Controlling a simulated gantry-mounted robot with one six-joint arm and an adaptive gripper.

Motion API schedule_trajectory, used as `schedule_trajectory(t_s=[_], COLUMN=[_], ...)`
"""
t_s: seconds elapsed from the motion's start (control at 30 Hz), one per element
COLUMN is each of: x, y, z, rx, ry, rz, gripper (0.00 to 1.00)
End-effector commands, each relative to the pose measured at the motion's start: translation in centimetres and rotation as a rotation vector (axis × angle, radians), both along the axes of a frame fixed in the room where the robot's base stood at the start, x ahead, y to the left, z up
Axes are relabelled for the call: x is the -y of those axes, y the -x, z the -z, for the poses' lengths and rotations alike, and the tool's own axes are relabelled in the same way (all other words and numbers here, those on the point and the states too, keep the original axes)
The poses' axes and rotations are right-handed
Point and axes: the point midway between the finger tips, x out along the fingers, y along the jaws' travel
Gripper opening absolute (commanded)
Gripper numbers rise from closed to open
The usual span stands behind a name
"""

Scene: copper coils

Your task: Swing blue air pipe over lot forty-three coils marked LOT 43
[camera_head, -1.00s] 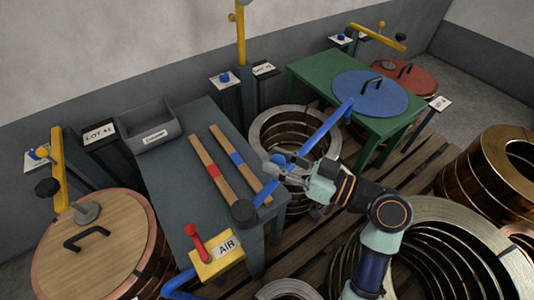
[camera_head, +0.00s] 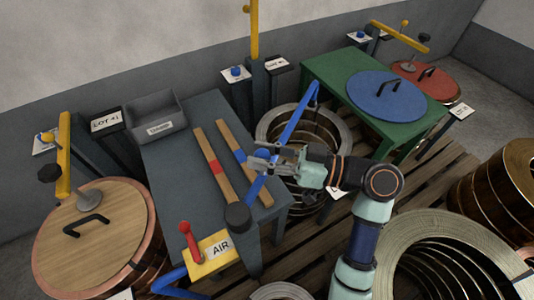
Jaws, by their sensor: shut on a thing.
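The blue air pipe (camera_head: 298,115) rises from near the dark round joint (camera_head: 237,217) beside the yellow AIR box (camera_head: 213,250). Its far end reaches up and right, over the middle copper coil (camera_head: 335,125). My gripper (camera_head: 262,162) is shut on the pipe at its lower part, over the right edge of the grey table. The fingers hide part of the pipe there. I cannot read LOT 43 on any sign; one sign reads LOT 41 (camera_head: 105,121), and the sign behind the middle coil (camera_head: 278,64) is too small to read.
A green table (camera_head: 330,72) bears a blue lid (camera_head: 387,96). A wooden lid (camera_head: 90,240) covers the left coil; a red lid (camera_head: 427,80) is far right. Large open coils (camera_head: 440,240) stand front right.

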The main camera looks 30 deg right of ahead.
Motion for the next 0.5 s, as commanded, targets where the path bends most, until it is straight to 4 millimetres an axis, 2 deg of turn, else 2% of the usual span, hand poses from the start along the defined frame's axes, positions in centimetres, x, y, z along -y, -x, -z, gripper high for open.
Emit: schedule_trajectory(t_s=[0.1,0.13,0.27,0.5], x=[0.02,0.02,0.02,0.01], y=[-0.06,-0.06,-0.03,-0.01], z=[0.33,0.33,0.24,0.11], rx=[-0.007,-0.007,-0.004,-0.002], ry=[0.001,0.001,0.0,0.001], rz=[0.002,0.002,0.001,0.002], gripper=[0.0,0.39,0.6,0.61])
